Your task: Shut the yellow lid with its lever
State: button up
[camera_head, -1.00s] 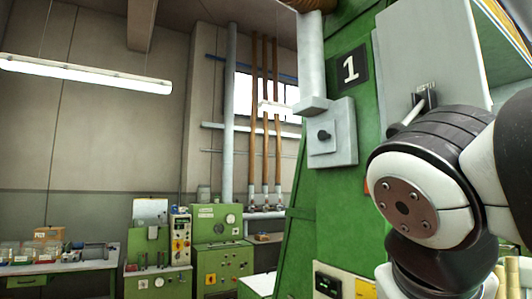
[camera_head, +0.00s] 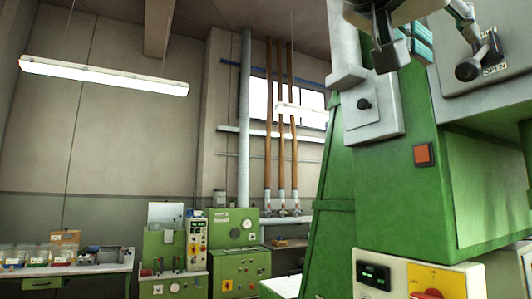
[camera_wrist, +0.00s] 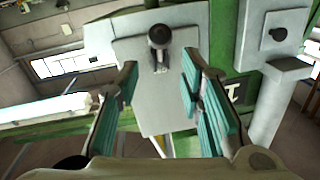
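A lever with a dark ball knob (camera_head: 468,70) sits on a grey panel (camera_head: 450,100) at the upper right of the head view, beside a label reading OPEN. In the wrist view the knob (camera_wrist: 160,35) stands in front of the pale plate, beyond my fingers and roughly between their lines. My gripper (camera_wrist: 159,62) is open and empty, with teal pads on both sides. In the head view its fingers show at the top edge, left of the lever and apart from it. I cannot make out a yellow lid in either view.
A grey box with a dark knob (camera_head: 363,103) is fixed to the green machine (camera_head: 400,200), left of the lever. A red button (camera_head: 423,155) and a yellow panel with a red switch (camera_head: 440,280) are lower. Benches with equipment stand at the far left.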

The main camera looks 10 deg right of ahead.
aim_at(472, 67)
jog(key=p+x, duration=0.1)
jog(key=x, duration=1)
jog(key=shift+w+d, duration=0.2)
jog(key=shift+d, duration=0.05)
grip_shut()
jog(key=shift+f, duration=0.1)
